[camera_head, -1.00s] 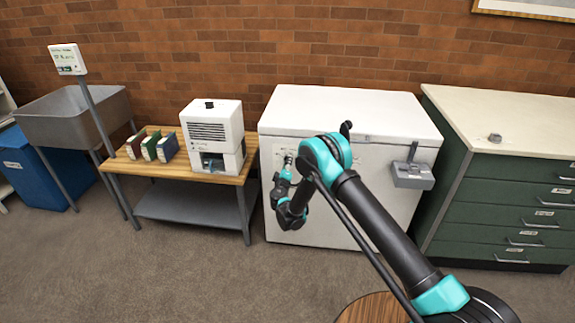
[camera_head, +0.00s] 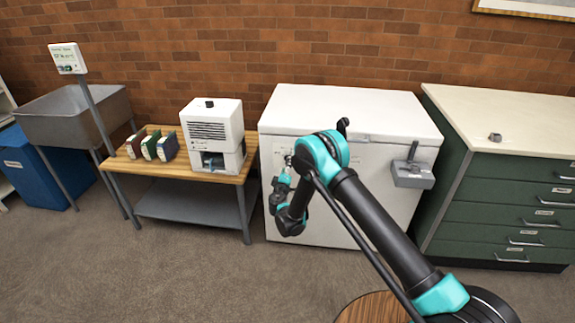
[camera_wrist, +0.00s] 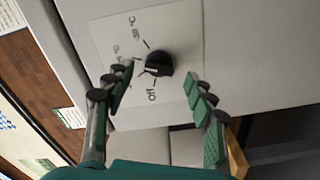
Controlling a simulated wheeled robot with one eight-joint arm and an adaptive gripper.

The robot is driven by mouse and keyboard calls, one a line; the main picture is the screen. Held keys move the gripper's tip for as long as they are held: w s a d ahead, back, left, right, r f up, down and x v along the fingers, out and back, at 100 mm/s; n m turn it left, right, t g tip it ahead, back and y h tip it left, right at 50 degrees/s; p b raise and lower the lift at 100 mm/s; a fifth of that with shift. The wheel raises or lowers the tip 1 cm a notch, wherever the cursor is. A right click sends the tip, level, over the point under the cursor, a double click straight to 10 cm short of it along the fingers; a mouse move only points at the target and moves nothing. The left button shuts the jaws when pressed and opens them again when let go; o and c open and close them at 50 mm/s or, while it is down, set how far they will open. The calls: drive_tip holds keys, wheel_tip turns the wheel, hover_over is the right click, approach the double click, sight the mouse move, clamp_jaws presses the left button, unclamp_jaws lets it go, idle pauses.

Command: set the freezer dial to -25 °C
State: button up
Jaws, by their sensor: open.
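The white chest freezer (camera_head: 345,106) stands against the brick wall in the head view. Its black dial (camera_wrist: 159,63) shows in the wrist view on a pale panel (camera_wrist: 110,32) with printed marks, one of them reading "Off". A light pointer mark on the dial faces left in that view, towards small lettering that I cannot read surely. My gripper (camera_wrist: 158,98) is open, its two green-padded fingers on either side of and just short of the dial, apart from it. In the head view my arm partly hides the freezer front, and the dial is too small to make out.
A wooden-topped bench (camera_head: 238,176) with a white machine (camera_head: 212,128) and several books stands left of the freezer. A grey box (camera_head: 412,176) hangs on the freezer's right front. Green drawers (camera_head: 505,205) stand to the right.

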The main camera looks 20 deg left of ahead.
drive_tip(key=shift+v, duration=2.1)
drive_tip(key=shift+s, duration=0.1)
